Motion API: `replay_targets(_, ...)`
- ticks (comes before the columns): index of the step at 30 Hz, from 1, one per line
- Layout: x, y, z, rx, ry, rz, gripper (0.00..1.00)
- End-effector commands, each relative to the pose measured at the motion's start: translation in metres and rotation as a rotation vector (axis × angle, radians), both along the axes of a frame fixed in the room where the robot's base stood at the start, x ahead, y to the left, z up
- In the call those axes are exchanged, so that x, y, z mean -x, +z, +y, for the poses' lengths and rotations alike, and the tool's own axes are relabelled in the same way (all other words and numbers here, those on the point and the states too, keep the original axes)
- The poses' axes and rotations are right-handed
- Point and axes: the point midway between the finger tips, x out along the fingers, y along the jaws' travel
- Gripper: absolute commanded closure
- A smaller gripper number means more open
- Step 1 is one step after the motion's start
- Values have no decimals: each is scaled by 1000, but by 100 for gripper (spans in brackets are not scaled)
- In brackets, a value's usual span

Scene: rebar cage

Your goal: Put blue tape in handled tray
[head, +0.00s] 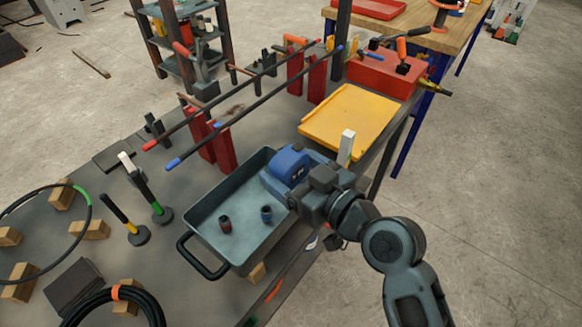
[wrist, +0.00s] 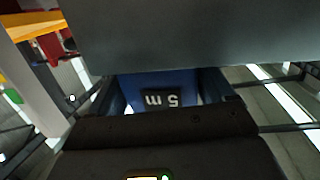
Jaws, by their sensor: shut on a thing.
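The blue tape (head: 290,165) is a blue tape measure at the far right corner of the grey handled tray (head: 208,204). My gripper (head: 299,183) is shut on it. In the wrist view the blue tape (wrist: 160,98) shows between the dark fingers, with a "5 m" label facing the camera. It overlaps the tray's right rim in the head view; I cannot tell whether it touches the tray. The tray's black handle (head: 196,262) points toward the near left. My gripper and wrist hide part of the tray's right side.
A yellow tray (head: 350,121) and red toolbox (head: 383,75) lie beyond. Rebar bars on red supports (head: 221,147) run behind the tray. Hammer-like tools (head: 145,187) stand at left.

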Motion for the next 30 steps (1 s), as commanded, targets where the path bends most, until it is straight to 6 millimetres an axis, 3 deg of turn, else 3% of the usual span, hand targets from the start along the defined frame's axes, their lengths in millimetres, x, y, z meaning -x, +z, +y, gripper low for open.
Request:
replay_targets(15,0,-9,0,0,-1,-2,59)
replay_targets(16,0,-9,0,0,0,0,17)
replay_targets(21,0,-9,0,0,0,0,1)
replay_targets(30,0,-7,0,0,0,0,0)
